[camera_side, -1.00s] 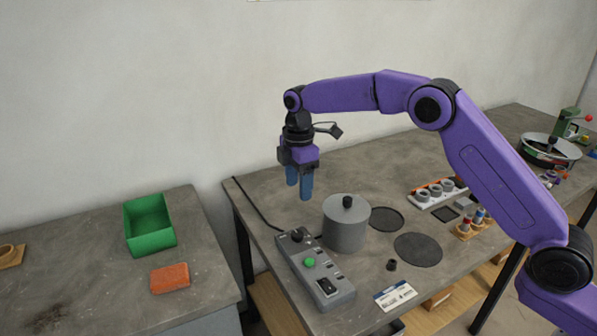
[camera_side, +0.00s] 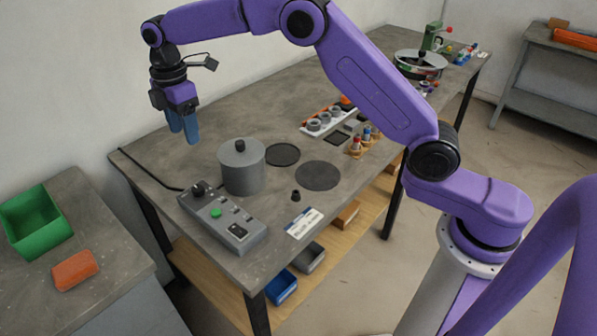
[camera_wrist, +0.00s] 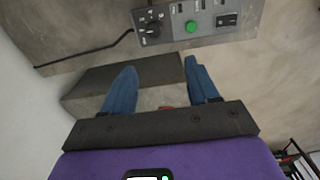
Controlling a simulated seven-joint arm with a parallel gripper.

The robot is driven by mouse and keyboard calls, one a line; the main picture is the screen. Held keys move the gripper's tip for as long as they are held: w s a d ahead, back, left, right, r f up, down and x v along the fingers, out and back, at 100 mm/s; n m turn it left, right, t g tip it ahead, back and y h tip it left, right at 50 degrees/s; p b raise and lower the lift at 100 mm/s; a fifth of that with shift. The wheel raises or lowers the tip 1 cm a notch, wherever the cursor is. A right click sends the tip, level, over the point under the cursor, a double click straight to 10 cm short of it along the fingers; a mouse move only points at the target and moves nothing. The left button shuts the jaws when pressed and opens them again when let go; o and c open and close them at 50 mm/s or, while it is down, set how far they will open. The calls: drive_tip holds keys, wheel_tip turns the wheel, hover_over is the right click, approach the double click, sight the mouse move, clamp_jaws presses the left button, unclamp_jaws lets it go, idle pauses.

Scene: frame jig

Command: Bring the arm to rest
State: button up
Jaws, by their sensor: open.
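My gripper (camera_side: 184,126) hangs in the air above the back left part of the grey workbench (camera_side: 215,95), its two blue fingers pointing down. The fingers are apart with nothing between them, as the wrist view also shows for my gripper (camera_wrist: 163,95). A grey control box (camera_side: 222,222) with a green button and a dark knob lies on the bench's left end, below and in front of the fingers. It also shows at the top of the wrist view (camera_wrist: 192,28). A grey cylinder with a black knob (camera_side: 242,170) stands behind the box, to the right of the fingers.
Two dark round discs (camera_side: 318,175) lie right of the cylinder, with a small black piece (camera_side: 296,196) and a white card (camera_side: 303,223) near the front edge. A white rack (camera_side: 325,122) stands farther back. A green bin (camera_side: 36,222) and orange block (camera_side: 75,270) are on the left table.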

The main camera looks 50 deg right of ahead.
drive_tip(key=s+d+r+m, duration=0.1)
drive_tip(key=s+d+r, duration=0.1)
drive_tip(key=s, duration=0.9)
drive_tip(key=s+d+r+m, duration=0.1)
drive_tip(key=s+r+m, duration=0.1)
drive_tip(key=s, duration=0.8)
drive_tip(key=s+d+f+m, duration=0.1)
drive_tip(key=s+d+f, duration=0.1)
drive_tip(key=s+d, duration=0.4)
drive_tip(key=s+d+f+m, duration=0.1)
drive_tip(key=s+d, duration=0.6)
drive_tip(key=s, duration=0.8)
drive_tip(key=shift+d+f, duration=0.15)
drive_tip(key=shift+f, duration=0.5)
